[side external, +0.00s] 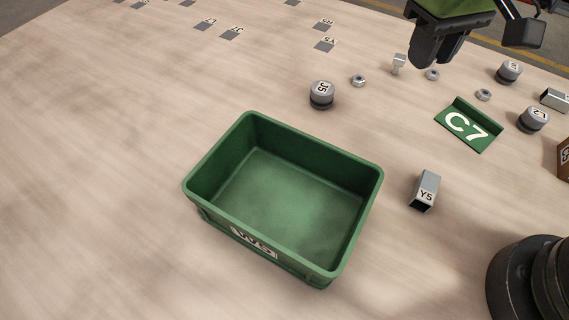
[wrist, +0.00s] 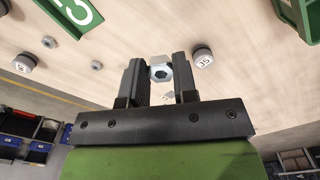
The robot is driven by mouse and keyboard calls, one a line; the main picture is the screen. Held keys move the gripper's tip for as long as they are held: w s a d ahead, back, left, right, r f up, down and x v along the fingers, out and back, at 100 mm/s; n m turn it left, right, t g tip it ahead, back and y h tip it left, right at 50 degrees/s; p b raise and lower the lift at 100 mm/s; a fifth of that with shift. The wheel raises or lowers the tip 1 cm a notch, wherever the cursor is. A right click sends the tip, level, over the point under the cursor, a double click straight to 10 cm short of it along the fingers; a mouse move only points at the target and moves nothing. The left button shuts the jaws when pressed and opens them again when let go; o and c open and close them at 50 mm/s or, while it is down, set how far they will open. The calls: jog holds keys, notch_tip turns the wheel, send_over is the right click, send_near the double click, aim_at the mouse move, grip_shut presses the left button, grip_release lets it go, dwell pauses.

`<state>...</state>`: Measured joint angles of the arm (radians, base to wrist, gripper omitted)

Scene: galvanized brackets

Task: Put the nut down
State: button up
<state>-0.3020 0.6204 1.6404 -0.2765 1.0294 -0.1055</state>
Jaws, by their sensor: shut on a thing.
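My gripper (wrist: 160,78) is shut on a nut (wrist: 160,73), a grey hexagonal ring held between the two dark fingers in the wrist view. In the side external view my gripper (side external: 436,52) is at the upper right, above the table and well away from the green bin. The held nut cannot be made out there, behind the fingers. Loose nuts lie on the table: one near the J5 cylinder (side external: 358,80), one just below my gripper (side external: 432,75) and one farther right (side external: 484,95).
An empty green bin (side external: 213,218) stands in the middle. Flat grey labelled squares (side external: 325,44) lie at the back. The left table area is clear.

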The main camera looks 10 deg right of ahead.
jog(key=s+a, duration=0.3)
jog(key=a, duration=0.7)
jog(key=n, duration=0.1)
send_over(300, 207)
notch_tip(300, 207, down, 10)
jog(key=shift+f, duration=2.55)
jog(key=o, duration=0.9)
jog(key=shift+f, duration=0.1)
notch_tip(300, 207, up, 12)
